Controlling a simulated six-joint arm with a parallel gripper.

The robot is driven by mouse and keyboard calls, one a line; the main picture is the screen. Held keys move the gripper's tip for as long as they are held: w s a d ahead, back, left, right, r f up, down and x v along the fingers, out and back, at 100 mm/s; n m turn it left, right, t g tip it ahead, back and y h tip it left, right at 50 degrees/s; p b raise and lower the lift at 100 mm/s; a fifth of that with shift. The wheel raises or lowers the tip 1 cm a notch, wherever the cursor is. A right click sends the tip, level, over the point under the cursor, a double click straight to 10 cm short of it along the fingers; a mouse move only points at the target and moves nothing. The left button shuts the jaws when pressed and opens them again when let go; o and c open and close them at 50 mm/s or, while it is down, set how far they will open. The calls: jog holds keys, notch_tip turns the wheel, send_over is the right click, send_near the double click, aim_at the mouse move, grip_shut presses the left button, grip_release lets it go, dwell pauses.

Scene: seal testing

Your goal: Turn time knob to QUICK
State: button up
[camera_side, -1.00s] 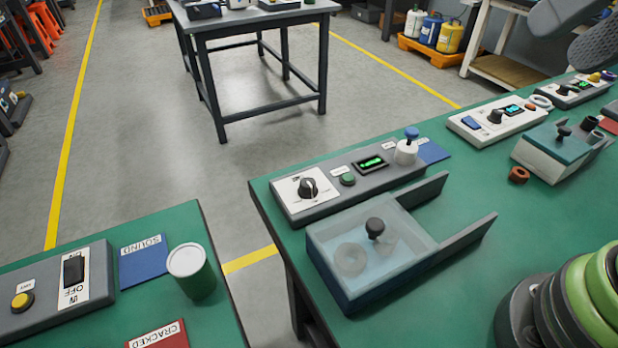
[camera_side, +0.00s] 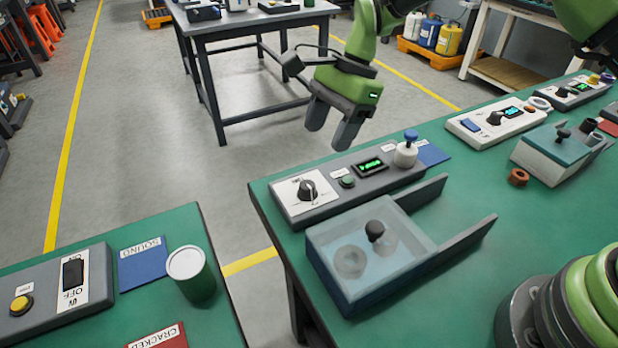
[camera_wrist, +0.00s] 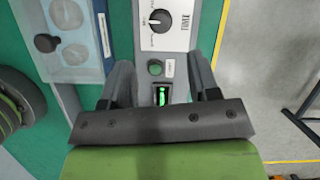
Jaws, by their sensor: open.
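The time knob (camera_side: 307,190) is a black dial with a light pointer line on a white plate, at the left end of a grey control box (camera_side: 330,208). In the wrist view the knob (camera_wrist: 159,21) is at the top, with "TIMER" lettering beside it; the QUICK mark is too small to read. My gripper (camera_side: 330,138) is open and empty, in the air above and behind the box. In the wrist view its fingers (camera_wrist: 160,82) straddle the box's width, with the knob beyond the fingertips. A green button (camera_side: 347,181) and a lit green display (camera_side: 370,166) sit right of the knob.
A clear-lidded tank (camera_side: 370,245) with a black lid knob stands close in front of the box. Open air lies behind the bench edge.

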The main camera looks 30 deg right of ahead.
aim_at(307, 184)
jog(key=x, duration=1)
jog(key=shift+f, duration=0.1)
jog(key=c, duration=0.9)
